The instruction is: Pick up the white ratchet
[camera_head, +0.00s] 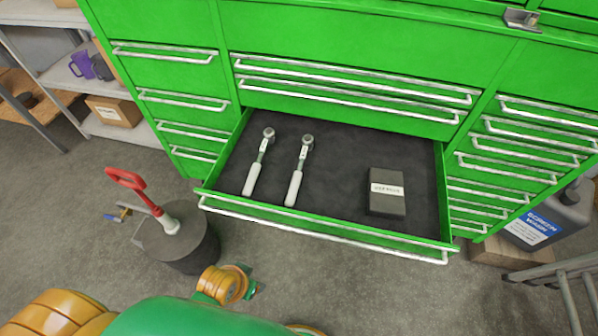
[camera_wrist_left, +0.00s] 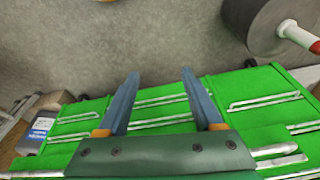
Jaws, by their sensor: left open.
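Two ratchets lie side by side in the open green drawer (camera_head: 320,232) in the head view. Both have light, whitish handles and metal heads pointing to the back. The left ratchet (camera_head: 252,179) and the right ratchet (camera_head: 294,187) look nearly alike, so I cannot tell which one the task means. My left gripper (camera_wrist_left: 158,75) shows in the left wrist view with its two blue-grey fingers apart and nothing between them. Neither ratchet shows there, so the gripper is away from both. My right gripper is not in view.
A dark box (camera_head: 387,191) with a white label sits in the drawer's right part. A black drum (camera_head: 180,243) with a red handle stands on the floor left of the drawer. Shelves (camera_head: 110,128) are at the left. The dark drawer floor between ratchets and box is clear.

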